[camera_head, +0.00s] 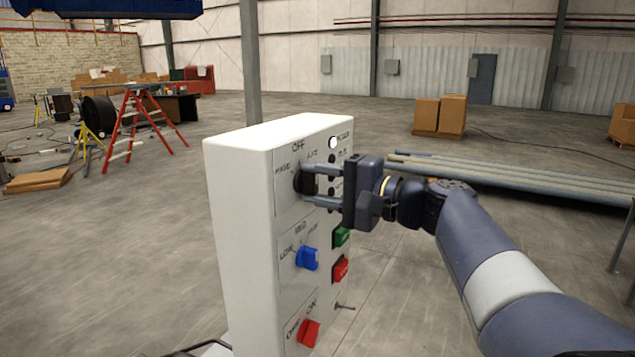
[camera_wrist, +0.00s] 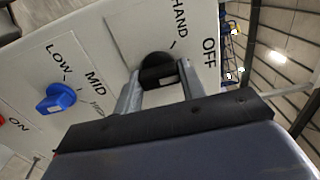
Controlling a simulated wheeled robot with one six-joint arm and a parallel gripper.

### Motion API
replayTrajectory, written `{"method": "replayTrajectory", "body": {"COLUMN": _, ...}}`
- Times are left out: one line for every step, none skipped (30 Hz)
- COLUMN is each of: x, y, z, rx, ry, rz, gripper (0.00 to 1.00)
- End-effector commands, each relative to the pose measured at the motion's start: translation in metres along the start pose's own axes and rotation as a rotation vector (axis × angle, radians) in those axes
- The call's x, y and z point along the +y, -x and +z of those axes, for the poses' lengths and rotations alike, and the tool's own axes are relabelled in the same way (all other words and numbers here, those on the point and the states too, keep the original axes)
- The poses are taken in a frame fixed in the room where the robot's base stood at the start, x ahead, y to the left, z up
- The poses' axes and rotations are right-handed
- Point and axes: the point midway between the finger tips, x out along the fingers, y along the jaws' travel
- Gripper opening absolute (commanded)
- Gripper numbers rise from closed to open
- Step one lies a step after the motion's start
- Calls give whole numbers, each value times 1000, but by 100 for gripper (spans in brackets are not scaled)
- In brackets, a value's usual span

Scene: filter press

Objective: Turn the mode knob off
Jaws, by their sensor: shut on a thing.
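The black mode knob (camera_wrist: 158,68) is on the upper part of the white control panel (camera_head: 222,200), under a label with OFF at the top and HAND on one side. My gripper (camera_head: 308,184) reaches the panel from the right in the head view. In the wrist view my gripper (camera_wrist: 158,92) has one finger on each side of the black knob and is shut on it. The knob's pointer mark is hard to make out, so I cannot tell which label it points to. The fingers partly hide the knob in the head view.
Below are a blue knob (camera_head: 307,259) labelled LOW and MID and a red knob (camera_head: 308,333). A green button (camera_head: 341,236) and a red button (camera_head: 340,269) sit right of them, under my gripper. Long pipes (camera_head: 500,174) lie behind my arm.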

Motion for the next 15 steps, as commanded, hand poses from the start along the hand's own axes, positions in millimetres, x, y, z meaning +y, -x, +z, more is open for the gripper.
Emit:
{"method": "replayTrajectory", "body": {"x": 1, "y": 0, "z": 0, "rx": 0, "ry": -5, "rz": 1, "gripper": 15}}
{"method": "replayTrajectory", "body": {"x": 1, "y": 0, "z": 0, "rx": 0, "ry": -7, "rz": 1, "gripper": 15}}
{"method": "replayTrajectory", "body": {"x": 1, "y": 0, "z": 0, "rx": 0, "ry": -8, "rz": 1, "gripper": 15}}
{"method": "replayTrajectory", "body": {"x": 1, "y": 0, "z": 0, "rx": 0, "ry": -9, "rz": 1, "gripper": 15}}
{"method": "replayTrajectory", "body": {"x": 1, "y": 0, "z": 0, "rx": 0, "ry": -9, "rz": 1, "gripper": 15}}
{"method": "replayTrajectory", "body": {"x": 1, "y": 0, "z": 0, "rx": 0, "ry": -9, "rz": 1, "gripper": 15}}
{"method": "replayTrajectory", "body": {"x": 1, "y": 0, "z": 0, "rx": 0, "ry": -9, "rz": 1, "gripper": 15}}
{"method": "replayTrajectory", "body": {"x": 1, "y": 0, "z": 0, "rx": 0, "ry": -9, "rz": 1, "gripper": 15}}
{"method": "replayTrajectory", "body": {"x": 1, "y": 0, "z": 0, "rx": 0, "ry": -8, "rz": 1, "gripper": 15}}
{"method": "replayTrajectory", "body": {"x": 1, "y": 0, "z": 0, "rx": 0, "ry": -8, "rz": 1, "gripper": 15}}
{"method": "replayTrajectory", "body": {"x": 1, "y": 0, "z": 0, "rx": 0, "ry": -8, "rz": 1, "gripper": 15}}
{"method": "replayTrajectory", "body": {"x": 1, "y": 0, "z": 0, "rx": 0, "ry": -8, "rz": 1, "gripper": 15}}
{"method": "replayTrajectory", "body": {"x": 1, "y": 0, "z": 0, "rx": 0, "ry": -8, "rz": 2, "gripper": 41}}
{"method": "replayTrajectory", "body": {"x": 1, "y": 0, "z": 0, "rx": 0, "ry": -8, "rz": 2, "gripper": 43}}
{"method": "replayTrajectory", "body": {"x": 1, "y": 0, "z": 0, "rx": 0, "ry": -8, "rz": 1, "gripper": 46}}
